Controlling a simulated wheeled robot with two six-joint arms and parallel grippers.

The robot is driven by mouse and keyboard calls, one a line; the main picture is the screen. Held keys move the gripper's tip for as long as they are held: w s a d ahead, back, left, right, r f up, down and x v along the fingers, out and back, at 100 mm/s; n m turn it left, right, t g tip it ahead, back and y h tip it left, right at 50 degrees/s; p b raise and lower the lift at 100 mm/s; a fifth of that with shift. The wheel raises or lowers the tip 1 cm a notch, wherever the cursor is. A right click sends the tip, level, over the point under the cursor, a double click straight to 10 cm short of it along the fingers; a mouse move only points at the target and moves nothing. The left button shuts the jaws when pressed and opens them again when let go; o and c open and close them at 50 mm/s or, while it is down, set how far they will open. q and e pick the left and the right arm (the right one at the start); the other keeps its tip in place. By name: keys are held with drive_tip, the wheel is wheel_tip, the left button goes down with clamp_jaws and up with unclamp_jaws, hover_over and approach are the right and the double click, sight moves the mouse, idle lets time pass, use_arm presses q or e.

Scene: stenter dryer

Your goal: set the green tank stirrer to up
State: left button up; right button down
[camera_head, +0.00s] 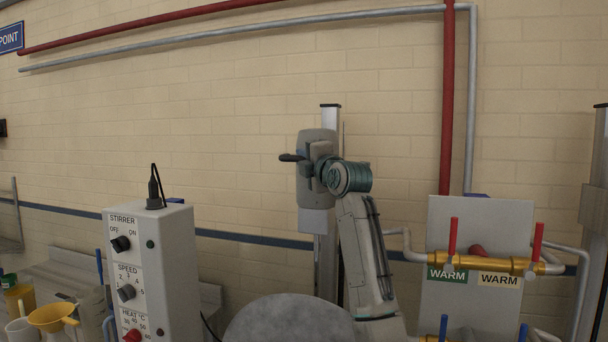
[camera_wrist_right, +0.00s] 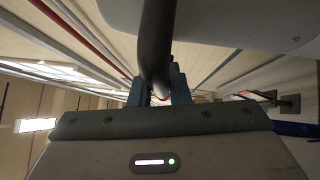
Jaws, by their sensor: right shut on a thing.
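The stirrer head (camera_head: 317,145) is a grey rounded box high on an upright metal column (camera_head: 330,118), close below the column's top. A black handle (camera_head: 290,157) sticks out from it to the left. My right gripper (camera_head: 314,165) is in front of the head and shut on the handle. In the right wrist view the dark handle (camera_wrist_right: 157,45) runs up from between the fingers of my right gripper (camera_wrist_right: 158,94). The pale underside of a housing (camera_wrist_right: 210,18) shows above right. My left gripper is not in view. I see no green tank marking by the column.
A control box (camera_head: 170,285) labelled STIRRER, SPEED and HEAT stands left, with a black plug on top. A round grey surface (camera_head: 285,322) lies below the column. Brass pipes with red valve levers (camera_head: 452,237) stand right. A yellow funnel (camera_head: 52,317) is at lower left.

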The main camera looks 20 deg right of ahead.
drive_tip(key=shift+s+r, duration=0.1)
drive_tip(key=shift+r, duration=0.6)
drive_tip(key=c, duration=1.4)
unclamp_jaws()
drive_tip(key=shift+o, duration=0.2)
drive_tip(key=shift+f, duration=0.1)
drive_tip(key=shift+s+d+f, duration=0.1)
drive_tip(key=shift+s+f, duration=0.05)
drive_tip(key=shift+s, duration=0.05)
drive_tip(key=b+v, duration=0.5)
drive_tip(key=v, duration=0.5)
drive_tip(key=shift+s+b, duration=0.2)
drive_tip(key=shift+b, duration=0.2)
